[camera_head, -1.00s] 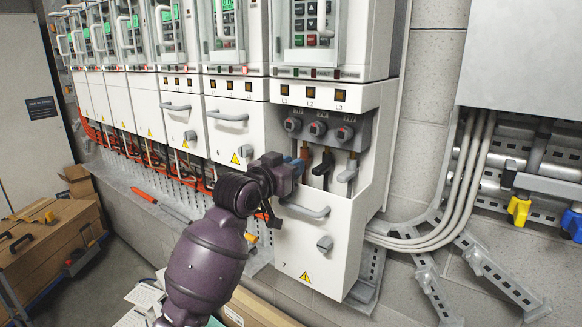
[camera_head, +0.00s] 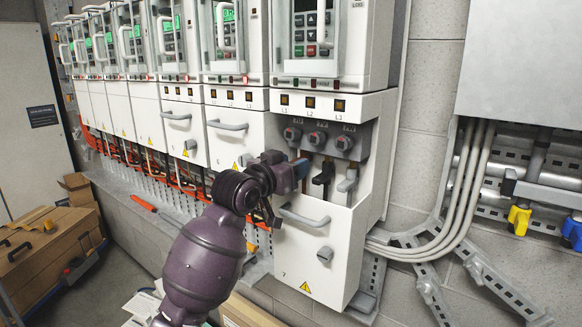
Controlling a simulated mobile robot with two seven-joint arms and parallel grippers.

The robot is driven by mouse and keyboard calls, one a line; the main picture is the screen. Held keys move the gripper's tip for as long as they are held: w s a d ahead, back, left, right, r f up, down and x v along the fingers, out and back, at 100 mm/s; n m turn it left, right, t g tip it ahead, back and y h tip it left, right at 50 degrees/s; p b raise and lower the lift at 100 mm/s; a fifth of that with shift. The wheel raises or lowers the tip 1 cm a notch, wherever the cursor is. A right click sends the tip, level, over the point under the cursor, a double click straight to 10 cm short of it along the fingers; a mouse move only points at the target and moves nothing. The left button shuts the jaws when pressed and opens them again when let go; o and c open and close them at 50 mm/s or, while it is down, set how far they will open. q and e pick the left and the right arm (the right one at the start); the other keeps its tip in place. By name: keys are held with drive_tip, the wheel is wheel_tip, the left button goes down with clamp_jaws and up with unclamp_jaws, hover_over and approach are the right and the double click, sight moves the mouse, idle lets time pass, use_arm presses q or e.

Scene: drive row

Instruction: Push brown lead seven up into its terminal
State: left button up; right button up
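Drive seven has an open terminal bay with three round grey terminals. The left one (camera_head: 292,134), under the label L1, sits above the brown lead (camera_head: 307,156). Only a small brown part of that lead shows beside my gripper; its lower part is hidden. My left gripper (camera_head: 301,170) reaches in from the lower left, its blue-grey fingers at the brown lead just below the terminal. The wrist hides whether the fingers are closed on it. The black lead (camera_head: 323,174) and the grey lead (camera_head: 347,183) hang below the middle and right terminals. My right gripper is not in view.
A white lower cover (camera_head: 315,262) with a handle (camera_head: 304,216) and a knob (camera_head: 325,255) is below the bay. More drives run to the left, with orange cables (camera_head: 150,170) beneath. Grey conduits (camera_head: 460,200) and the wall are to the right.

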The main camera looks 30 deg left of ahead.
use_arm(q)
drive_tip(key=shift+s, duration=0.1)
drive_tip(key=s+a+b, duration=0.1)
drive_tip(key=s, duration=0.9)
drive_tip(key=shift+s+a+b, duration=0.25)
drive_tip(key=shift+s+b, duration=0.05)
drive_tip(key=shift+b, duration=0.05)
drive_tip(key=shift+f, duration=0.1)
drive_tip(key=s+f+n+g+y, duration=0.1)
drive_tip(key=s+f+g+y, duration=0.2)
drive_tip(key=f, duration=2.5)
drive_tip(key=s+d+f+g, duration=0.1)
drive_tip(key=s+d+f, duration=0.1)
drive_tip(key=s+f, duration=0.7)
drive_tip(key=s+d+f+g+b, duration=0.1)
drive_tip(key=s+d+f+g, duration=0.1)
drive_tip(key=s+f, duration=0.7)
wheel_tip(320, 180, down, 2)
drive_tip(key=shift+d+f, duration=0.25)
drive_tip(key=shift+d, duration=0.35)
